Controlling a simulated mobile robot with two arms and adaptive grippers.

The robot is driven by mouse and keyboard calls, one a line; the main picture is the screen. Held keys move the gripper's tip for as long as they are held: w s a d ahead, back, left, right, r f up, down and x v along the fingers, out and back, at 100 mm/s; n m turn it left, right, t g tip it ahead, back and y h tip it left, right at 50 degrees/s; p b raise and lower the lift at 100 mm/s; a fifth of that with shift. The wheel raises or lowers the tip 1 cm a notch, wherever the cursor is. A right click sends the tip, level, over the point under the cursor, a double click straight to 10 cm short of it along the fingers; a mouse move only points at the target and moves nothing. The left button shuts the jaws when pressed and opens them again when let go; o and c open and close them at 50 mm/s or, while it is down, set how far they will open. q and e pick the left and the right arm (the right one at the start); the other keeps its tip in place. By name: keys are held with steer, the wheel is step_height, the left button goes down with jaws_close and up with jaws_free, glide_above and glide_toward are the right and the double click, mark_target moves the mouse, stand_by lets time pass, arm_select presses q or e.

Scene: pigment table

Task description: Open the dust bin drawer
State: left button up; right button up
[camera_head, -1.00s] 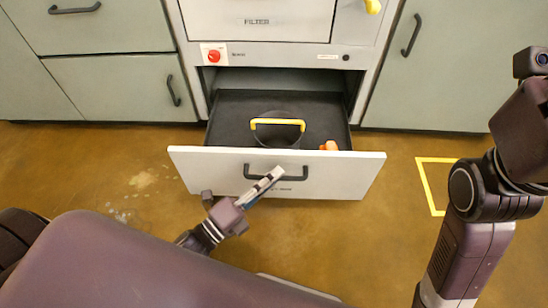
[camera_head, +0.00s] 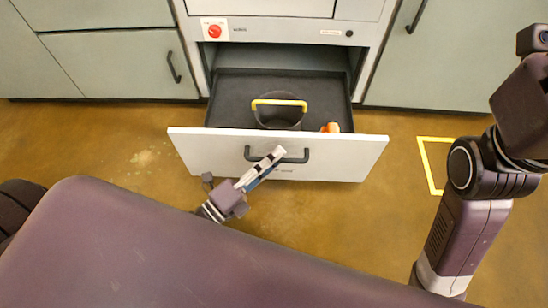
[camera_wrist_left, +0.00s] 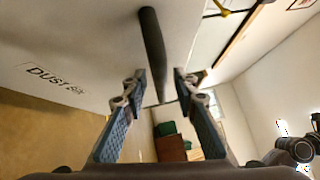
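The dust bin drawer (camera_head: 335,156) has a white front and stands pulled out of the cabinet, its dark inside showing. Its dark bar handle (camera_head: 302,155) is on the front. My left gripper (camera_head: 270,163) is at the handle in the head view. In the left wrist view the handle (camera_wrist_left: 152,40) runs between the two blue-padded fingers (camera_wrist_left: 158,80), with gaps visible beside it, so the gripper looks open around it. "DUST" lettering shows on the drawer front (camera_wrist_left: 85,50). My right gripper is out of view; only the right arm shows.
In the drawer are a dark bucket (camera_head: 279,122) with a yellow handle and a small orange thing (camera_head: 330,127). A red knob (camera_head: 214,31) is on the cabinet above. Grey-green cabinets (camera_head: 115,66) flank it. The floor (camera_head: 90,150) nearby is clear, with a yellow outline at right.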

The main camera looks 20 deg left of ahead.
arm_select(q)
steer(key=shift+s, duration=0.1)
steer(key=v, duration=1.1)
steer(key=shift+s+a, duration=0.25)
steer(key=shift+s, duration=0.05)
steer(key=shift+s+f, duration=0.1)
